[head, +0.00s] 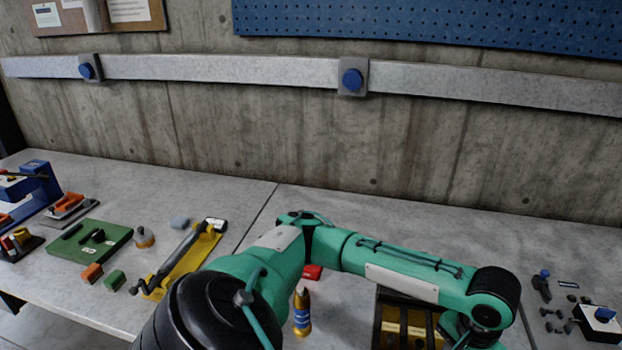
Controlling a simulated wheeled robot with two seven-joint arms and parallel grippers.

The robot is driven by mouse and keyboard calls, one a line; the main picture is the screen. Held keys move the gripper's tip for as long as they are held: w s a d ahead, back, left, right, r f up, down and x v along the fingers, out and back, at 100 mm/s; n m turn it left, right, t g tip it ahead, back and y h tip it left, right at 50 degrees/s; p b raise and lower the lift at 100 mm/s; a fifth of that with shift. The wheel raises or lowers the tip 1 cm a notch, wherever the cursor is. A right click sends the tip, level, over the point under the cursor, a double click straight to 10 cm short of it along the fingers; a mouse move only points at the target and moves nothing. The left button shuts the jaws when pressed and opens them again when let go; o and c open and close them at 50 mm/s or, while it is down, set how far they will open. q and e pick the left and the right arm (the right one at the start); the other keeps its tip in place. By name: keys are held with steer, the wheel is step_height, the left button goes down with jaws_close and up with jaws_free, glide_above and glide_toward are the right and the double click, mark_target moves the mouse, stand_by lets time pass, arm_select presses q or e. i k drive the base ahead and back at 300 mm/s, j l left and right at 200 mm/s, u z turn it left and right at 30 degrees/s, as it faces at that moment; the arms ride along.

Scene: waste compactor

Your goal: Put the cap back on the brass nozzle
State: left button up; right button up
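A brass-coloured, pointed piece with blue bands (302,312) stands upright on the bench at the bottom centre, just below my green arm; it looks like the brass nozzle. Its tip is narrow and dark, and I cannot tell whether a cap sits on it. I cannot clearly make out a loose cap. A small red object (312,272) lies behind the nozzle, partly hidden by the arm. The green arm arches over the bench and bends down at the right; its gripper is outside the picture. The other gripper is not visible either.
A dark tray (378,338) with yellow parts lies right of the nozzle, partly under the arm. A yellow tool holder (205,245), a green board (88,243) and small blocks lie left. A white box with a blue knob (598,322) and small dark parts lie far right.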

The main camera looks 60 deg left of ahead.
mark_target(302, 325)
steer(key=u, duration=2.85)
steer(key=k+l, duration=0.2)
steer(key=l, duration=0.15)
steer(key=k+l, duration=0.2)
steer(key=l, duration=0.15)
